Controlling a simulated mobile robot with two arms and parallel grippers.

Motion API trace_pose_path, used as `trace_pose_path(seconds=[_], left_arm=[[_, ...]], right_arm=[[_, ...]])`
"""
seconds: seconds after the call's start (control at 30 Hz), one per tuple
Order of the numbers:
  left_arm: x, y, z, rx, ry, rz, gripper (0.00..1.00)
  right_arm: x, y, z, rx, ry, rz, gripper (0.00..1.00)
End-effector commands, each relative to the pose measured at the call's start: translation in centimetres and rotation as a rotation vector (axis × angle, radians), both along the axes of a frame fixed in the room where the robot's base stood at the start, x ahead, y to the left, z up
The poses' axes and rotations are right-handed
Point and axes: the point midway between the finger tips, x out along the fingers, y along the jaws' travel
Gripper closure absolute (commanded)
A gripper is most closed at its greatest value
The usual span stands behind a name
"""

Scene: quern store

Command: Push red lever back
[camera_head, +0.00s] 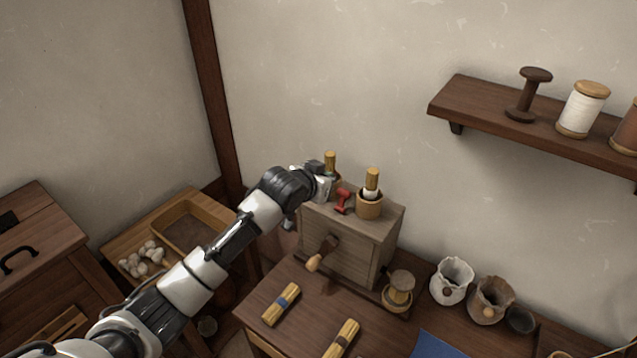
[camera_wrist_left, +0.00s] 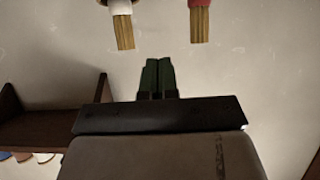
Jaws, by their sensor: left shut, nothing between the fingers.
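In the left wrist view, the dark fingertips (camera_wrist_left: 158,77) are together and empty. My right gripper is not in view.
A crank handle (camera_head: 314,263) sticks out in front. A shelf (camera_head: 540,125) holds spools.

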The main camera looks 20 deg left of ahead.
Motion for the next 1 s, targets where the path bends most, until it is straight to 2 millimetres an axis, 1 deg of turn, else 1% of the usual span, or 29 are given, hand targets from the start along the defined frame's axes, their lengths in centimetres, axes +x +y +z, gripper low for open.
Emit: trace_pose_path(seconds=[0.03, 0.1, 0.3, 0.77, 0.87, 0.97, 1.0], left_arm=[[-0.7, 0.3, 0.1, 0.001, -0.002, -0.001, 1.00], [-1.3, 0.5, 0.6, 0.000, -0.001, 0.000, 1.00], [-2.4, 0.8, 1.2, 0.000, 0.000, 0.000, 1.00], [-2.5, 0.9, 1.3, 0.000, 0.001, 0.000, 1.00], [-3.2, 0.6, 0.5, 0.002, 0.017, -0.003, 1.00], [-5.9, -0.1, -2.0, 0.011, 0.069, -0.011, 1.00], [-7.6, -0.4, -3.4, 0.019, 0.102, -0.014, 1.00]], right_arm=[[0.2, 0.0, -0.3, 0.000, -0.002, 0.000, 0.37], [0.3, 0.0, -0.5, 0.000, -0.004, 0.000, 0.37], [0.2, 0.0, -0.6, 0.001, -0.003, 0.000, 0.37], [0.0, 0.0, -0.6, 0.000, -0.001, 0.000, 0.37], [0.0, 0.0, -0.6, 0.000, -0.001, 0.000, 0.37], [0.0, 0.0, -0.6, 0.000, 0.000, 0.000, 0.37], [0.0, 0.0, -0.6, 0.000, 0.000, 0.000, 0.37]])
